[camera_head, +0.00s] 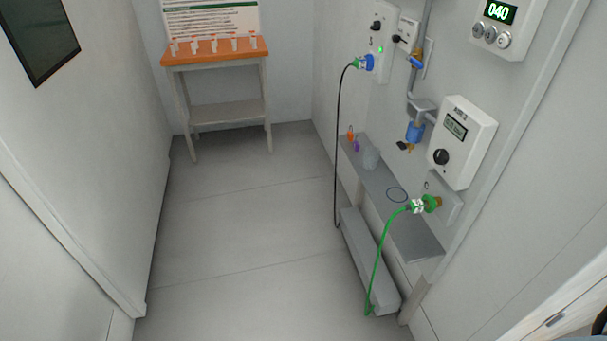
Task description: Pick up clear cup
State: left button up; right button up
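A clear cup (371,158) stands upright on the narrow grey shelf (420,238) along the right wall. It looks pale and see-through. An orange item (351,133) and a small purple item (356,146) are just to its left, near the shelf's far end. Neither of my grippers is in view.
A green hose (381,255) and a black cable (337,150) hang in front of the shelf. A grey box (368,262) lies below it. The middle floor (235,225) is clear.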

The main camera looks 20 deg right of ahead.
aim_at(371, 154)
jog(key=u, duration=0.9)
jog(key=i, duration=0.3)
jog(key=z, duration=1.05)
jog(key=i, duration=1.4)
jog(key=z, duration=1.3)
